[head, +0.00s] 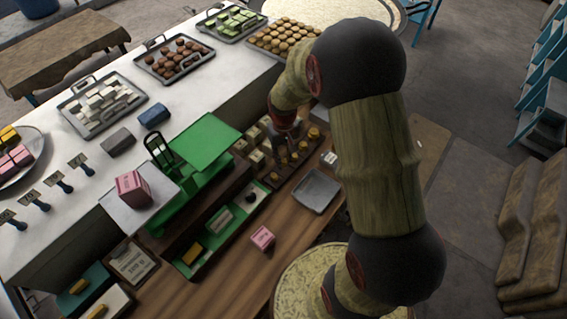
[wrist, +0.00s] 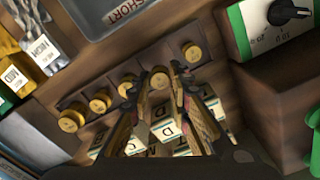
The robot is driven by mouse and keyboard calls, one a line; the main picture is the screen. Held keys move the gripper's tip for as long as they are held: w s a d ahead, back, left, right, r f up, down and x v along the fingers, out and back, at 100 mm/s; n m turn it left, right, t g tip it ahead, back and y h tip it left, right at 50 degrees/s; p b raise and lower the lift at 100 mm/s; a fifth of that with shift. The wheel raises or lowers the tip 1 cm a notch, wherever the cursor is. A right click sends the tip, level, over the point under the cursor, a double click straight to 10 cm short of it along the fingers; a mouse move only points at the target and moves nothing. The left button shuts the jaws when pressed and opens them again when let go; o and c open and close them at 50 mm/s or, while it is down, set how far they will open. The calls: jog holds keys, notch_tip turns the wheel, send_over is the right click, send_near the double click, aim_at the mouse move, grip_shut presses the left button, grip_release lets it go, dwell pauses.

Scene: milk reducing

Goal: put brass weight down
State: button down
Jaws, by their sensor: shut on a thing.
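My gripper (head: 285,136) is over the wooden weight rack (head: 291,178), with its fingers pointing down. In the wrist view its two fingers (wrist: 155,80) close around a brass weight (wrist: 160,73), of which only a small part shows between the fingertips. Whether this weight touches the rack cannot be told. Pale lettered blocks (wrist: 166,130) lie beside the row, partly hidden by the fingers.
A green balance scale (head: 207,142) stands left of the rack, with a pink box (head: 132,187) on its left plate. A grey tray marked SHORT (head: 316,190) lies right of the rack. Another pink box (head: 262,238) sits on the wooden counter. Trays of sweets line the white counter.

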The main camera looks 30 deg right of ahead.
aim_at(283, 160)
jog(key=shift+f, duration=1.5)
jog(key=shift+f, duration=0.15)
jog(key=c, duration=1.9)
grip_release()
